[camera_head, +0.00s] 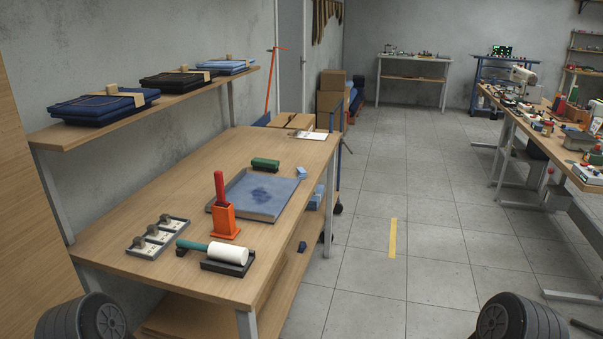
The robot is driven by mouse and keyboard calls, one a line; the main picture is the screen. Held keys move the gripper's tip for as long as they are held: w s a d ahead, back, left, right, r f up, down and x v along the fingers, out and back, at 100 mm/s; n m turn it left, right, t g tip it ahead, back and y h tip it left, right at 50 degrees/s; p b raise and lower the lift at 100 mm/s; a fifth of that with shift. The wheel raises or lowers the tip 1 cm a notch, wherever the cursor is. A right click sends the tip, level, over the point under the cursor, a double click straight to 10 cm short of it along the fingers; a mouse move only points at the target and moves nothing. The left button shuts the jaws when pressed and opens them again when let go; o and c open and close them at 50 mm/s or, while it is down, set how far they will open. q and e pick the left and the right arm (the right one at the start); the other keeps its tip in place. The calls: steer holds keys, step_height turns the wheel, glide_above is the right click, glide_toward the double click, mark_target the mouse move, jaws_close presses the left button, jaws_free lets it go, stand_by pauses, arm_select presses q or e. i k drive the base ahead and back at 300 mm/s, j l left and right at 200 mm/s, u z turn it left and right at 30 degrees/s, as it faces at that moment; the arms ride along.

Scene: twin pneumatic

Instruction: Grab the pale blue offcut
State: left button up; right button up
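A small pale blue piece (302,172), which looks like the offcut, is at the right end of the blue-grey tray (228,196) on the wooden workbench (190,272). It is too small to tell whether it lies on the tray's rim or beside it. More light blue material (316,198) shows just below the bench's right edge. Neither of my grippers is in view. Only dark rounded parts, apparently of my own arms, show at the bottom left and bottom right corners.
An orange holder with a red handle (225,222), a green block (265,164), a white roller on a black stand (228,254) and a grey plate with knobs (157,238) stand on the bench. A shelf (190,92) with folded cloth overhangs its left side.

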mark_target(302, 172)
steer(key=i+l, duration=2.35)
